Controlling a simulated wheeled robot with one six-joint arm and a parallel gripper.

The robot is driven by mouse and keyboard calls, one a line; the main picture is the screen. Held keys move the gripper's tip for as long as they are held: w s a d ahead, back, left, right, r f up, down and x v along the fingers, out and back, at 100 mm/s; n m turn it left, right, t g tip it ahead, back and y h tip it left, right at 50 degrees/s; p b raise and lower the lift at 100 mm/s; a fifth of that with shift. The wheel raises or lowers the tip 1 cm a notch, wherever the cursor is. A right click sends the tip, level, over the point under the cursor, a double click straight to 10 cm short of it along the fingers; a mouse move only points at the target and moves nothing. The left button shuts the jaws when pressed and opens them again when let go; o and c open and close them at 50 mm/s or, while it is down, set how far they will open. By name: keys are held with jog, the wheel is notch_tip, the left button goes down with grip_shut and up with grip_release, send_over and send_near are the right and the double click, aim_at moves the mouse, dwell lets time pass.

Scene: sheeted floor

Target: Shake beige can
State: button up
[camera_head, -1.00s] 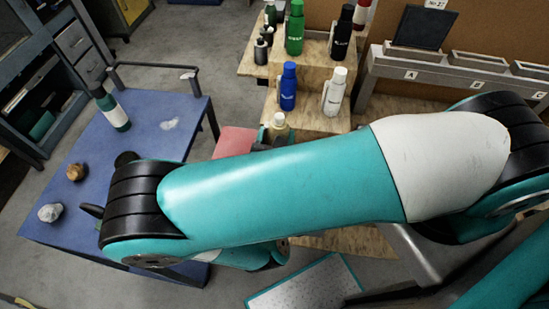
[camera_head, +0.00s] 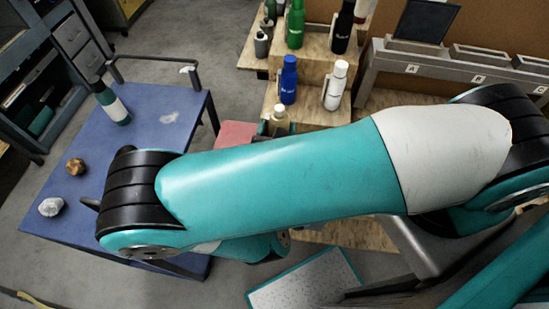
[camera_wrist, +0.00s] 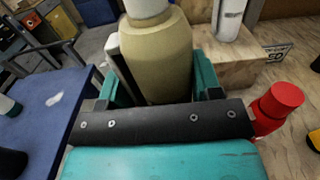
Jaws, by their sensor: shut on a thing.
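The beige can (camera_wrist: 160,50) is a beige bottle-like container with a paler top, large in the wrist view. My gripper (camera_wrist: 157,82) is shut on it, with a teal finger on each side. The can's upper end runs out of the wrist view, and its lower part is hidden behind the dark bar of my gripper. In the head view only the top of the can (camera_head: 278,119) shows above my arm, in front of the wooden steps. My gripper is mostly hidden behind my arm there.
A blue bottle (camera_head: 288,80) and a white bottle (camera_head: 336,85) stand on wooden steps (camera_head: 310,112) behind the can. A red bottle (camera_wrist: 276,105) is right of my gripper. A blue table (camera_head: 140,160) at left holds a green bottle (camera_head: 112,104) and two rocks.

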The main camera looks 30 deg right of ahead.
aim_at(277, 116)
notch_tip(277, 116, up, 6)
jog(key=shift+a+r, duration=0.1)
jog(key=shift+r, duration=0.15)
jog(key=shift+s, duration=0.1)
jog(key=shift+f, duration=3.35)
